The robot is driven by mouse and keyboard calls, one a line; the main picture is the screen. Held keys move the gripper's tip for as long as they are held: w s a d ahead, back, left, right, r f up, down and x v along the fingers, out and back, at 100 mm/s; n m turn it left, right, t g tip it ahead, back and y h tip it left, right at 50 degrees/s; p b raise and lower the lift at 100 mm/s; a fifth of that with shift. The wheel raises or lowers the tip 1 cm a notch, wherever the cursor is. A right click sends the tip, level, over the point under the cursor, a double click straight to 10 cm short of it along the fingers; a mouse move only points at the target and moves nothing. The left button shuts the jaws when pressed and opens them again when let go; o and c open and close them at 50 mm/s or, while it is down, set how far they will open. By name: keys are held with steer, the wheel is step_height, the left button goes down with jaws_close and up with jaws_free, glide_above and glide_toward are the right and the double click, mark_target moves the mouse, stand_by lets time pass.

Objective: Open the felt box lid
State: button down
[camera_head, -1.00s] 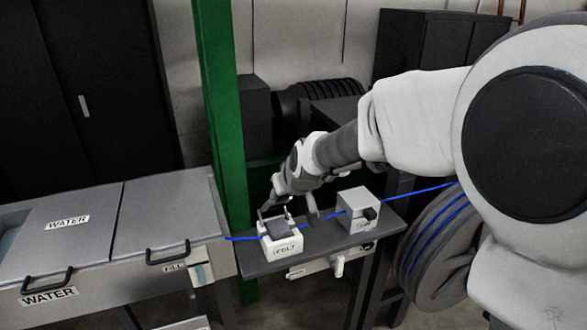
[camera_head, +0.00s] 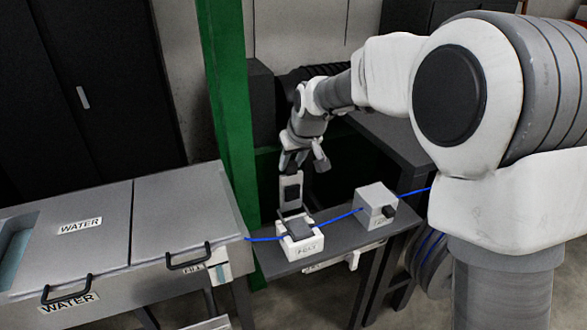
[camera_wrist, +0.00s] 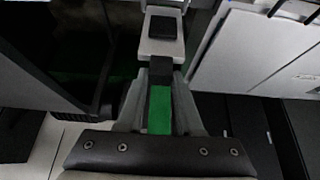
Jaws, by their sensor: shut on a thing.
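The felt box (camera_head: 306,246) is a small white box with a FELT label, on the grey shelf. It is open, with dark felt inside. Its white lid (camera_head: 283,200) stands about upright at the back of the box and carries a dark pad. My gripper (camera_head: 291,166) is above the box, shut on the top end of the lid. In the wrist view my gripper (camera_wrist: 160,74) points at the lid (camera_wrist: 165,48), and its fingers close on a dark part at the lid's near end. The exact finger contact is partly hidden.
The blue cable (camera_head: 340,217) runs through the felt box to a grey box (camera_head: 375,205) with a black knob on the right. Grey water tank covers (camera_head: 175,220) with black handles lie left. A green post (camera_head: 226,110) stands close behind the shelf (camera_head: 335,239).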

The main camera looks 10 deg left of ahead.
steer(key=shift+w+a+r, duration=0.1)
steer(key=shift+w+a, duration=0.35)
steer(key=shift+w, duration=0.3)
steer(key=shift+w+a+r, duration=0.1)
steer(key=shift+w+a, duration=0.35)
steer(key=shift+w, duration=0.25)
steer(key=c, duration=0.6)
jaws_free()
steer(key=shift+f, duration=0.1)
steer(key=shift+o, duration=0.2)
steer(key=shift+f, duration=0.1)
steer(key=shift+s, duration=0.1)
steer(key=b+v, duration=0.2)
steer(key=v, duration=1.5)
steer(key=shift+d, duration=0.25)
